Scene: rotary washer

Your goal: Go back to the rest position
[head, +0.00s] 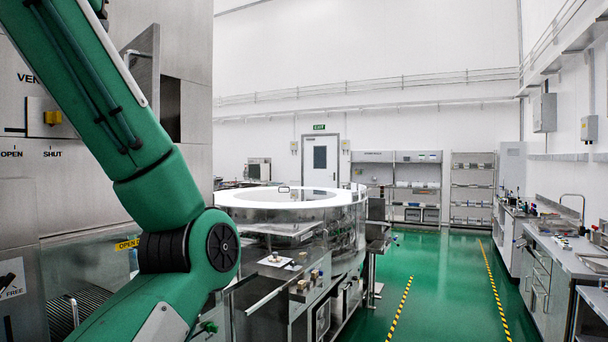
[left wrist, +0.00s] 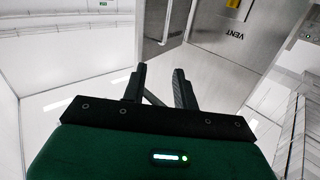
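My left arm fills the left side of the head view, bent at an elbow low in the picture; its gripper is outside that view. In the left wrist view my left gripper (left wrist: 160,76) has its two dark fingers apart with nothing between them. Beyond the fingers are a steel panel marked VENT (left wrist: 238,45) and a narrow upright metal plate (left wrist: 164,20). My right arm and gripper are in neither view.
The steel cabinet (head: 192,60), with an open door plate (head: 143,70), stands close behind my left arm. A round washer with a white ring top (head: 245,198) stands at centre. A steel counter (head: 560,255) lines the right. The green floor (head: 440,285) between is clear.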

